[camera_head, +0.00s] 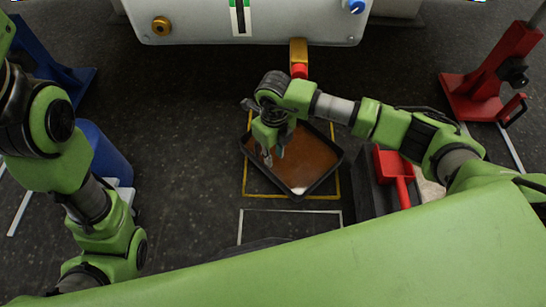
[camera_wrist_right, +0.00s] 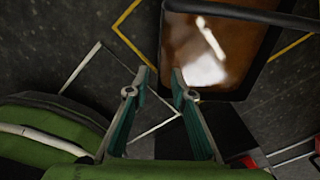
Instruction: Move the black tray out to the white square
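The black tray (camera_head: 325,174) holds brown liquid and sits turned at an angle on the yellow floor outline (camera_head: 245,185), under a red nozzle. The white square (camera_head: 290,210) is a floor outline just nearer to me; its near part is hidden by my body. My right gripper (camera_head: 273,155) is over the tray's left side. In the right wrist view, my right gripper (camera_wrist_right: 162,74) has its fingers apart, with a corner of the tray (camera_wrist_right: 225,95) at the fingertips. I cannot tell whether they touch it. My left arm shows at the left, but its gripper is out of view.
The red nozzle (camera_head: 299,70) hangs from a white machine (camera_head: 200,22) at the back. A dark box with a red scoop (camera_head: 394,170) stands right of the tray. A red stand (camera_head: 485,85) is far right; a blue barrel (camera_head: 106,158) is left. Floor left of the tray is clear.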

